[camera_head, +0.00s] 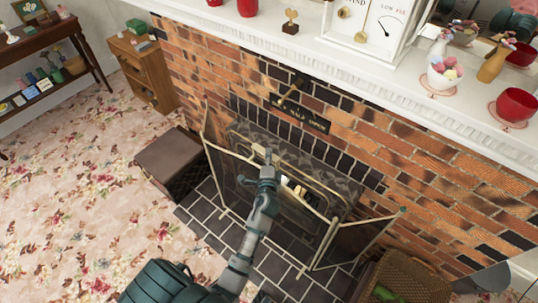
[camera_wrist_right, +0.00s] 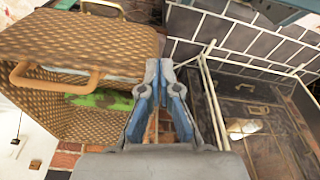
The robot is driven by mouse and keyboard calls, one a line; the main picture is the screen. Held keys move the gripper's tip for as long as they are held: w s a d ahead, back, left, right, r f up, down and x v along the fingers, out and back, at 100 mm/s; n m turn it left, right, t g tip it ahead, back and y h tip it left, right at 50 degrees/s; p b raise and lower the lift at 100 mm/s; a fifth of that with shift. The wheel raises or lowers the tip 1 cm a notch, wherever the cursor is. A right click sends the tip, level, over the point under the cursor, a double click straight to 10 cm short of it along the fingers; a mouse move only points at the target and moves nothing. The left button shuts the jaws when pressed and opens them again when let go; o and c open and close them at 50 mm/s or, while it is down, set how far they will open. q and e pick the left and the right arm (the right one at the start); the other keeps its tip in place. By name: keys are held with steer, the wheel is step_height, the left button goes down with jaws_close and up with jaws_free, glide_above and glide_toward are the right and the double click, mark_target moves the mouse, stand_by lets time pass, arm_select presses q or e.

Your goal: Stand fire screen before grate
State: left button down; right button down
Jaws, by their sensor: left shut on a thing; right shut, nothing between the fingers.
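The fire screen (camera_head: 330,222) has a thin pale-gold frame and see-through mesh. It stands upright on the dark hearth tiles in front of the fireplace opening, with its side panels angled. My left gripper (camera_head: 268,158) is shut on its top edge near the middle. The grate is mostly hidden behind the mesh and my left arm; only a small pale shape (camera_head: 290,187) shows there. In the right wrist view, pale frame bars (camera_wrist_right: 210,85) show. My right gripper (camera_wrist_right: 160,70) is shut and empty, between the wicker basket and the screen.
A wicker basket (camera_head: 405,280) with handles stands at the hearth's right; it also shows in the right wrist view (camera_wrist_right: 90,45). A dark brown box (camera_head: 177,155) stands at its left. The white mantel (camera_head: 330,65) overhangs the bricks. Floral carpet (camera_head: 80,220) is open at left.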

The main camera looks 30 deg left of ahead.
arm_select(q)
steer(key=shift+f+b, duration=1.15)
stand_by(1.1)
steer(key=shift+d, duration=0.1)
stand_by(0.4)
steer(key=c, duration=1.2)
jaws_free()
steer(key=shift+o, duration=0.9)
steer(key=shift+s+d+f, duration=0.1)
steer(key=shift+f, duration=0.2)
steer(key=shift+o, duration=0.9)
steer(key=shift+s, duration=0.1)
